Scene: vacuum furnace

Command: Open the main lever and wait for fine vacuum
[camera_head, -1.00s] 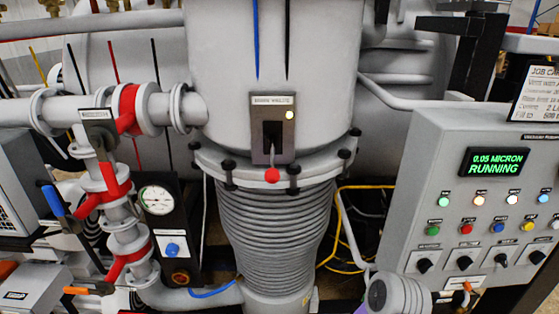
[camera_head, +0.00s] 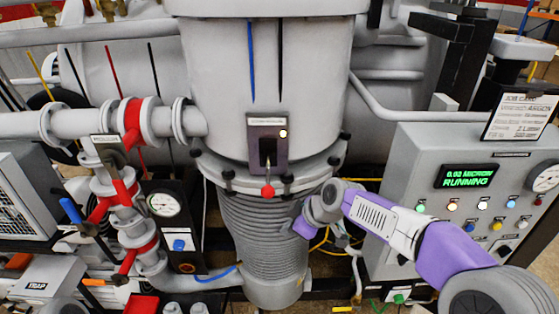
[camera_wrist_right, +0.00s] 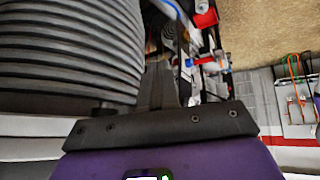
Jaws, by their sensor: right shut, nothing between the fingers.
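The main lever (camera_head: 267,190) hangs down with its red knob at the lower end, on a dark plate (camera_head: 268,143) on the front of the large grey vessel. The control panel display (camera_head: 466,176) shows green text that seems to read 0.02 MICRON, RUNNING. My right gripper (camera_head: 303,228) is beside the ribbed bellows, below and to the right of the lever, apart from it. In the right wrist view its fingers (camera_wrist_right: 166,86) are together and empty, with the bellows (camera_wrist_right: 65,50) at left. My left gripper is out of view.
The control panel (camera_head: 410,150) stands at right behind my right arm, with several buttons and a job card (camera_head: 520,118) on top. Pipes with red valve handles (camera_head: 122,193) and a round gauge (camera_head: 162,205) stand at left. A yellow cable (camera_head: 320,240) hangs behind the bellows.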

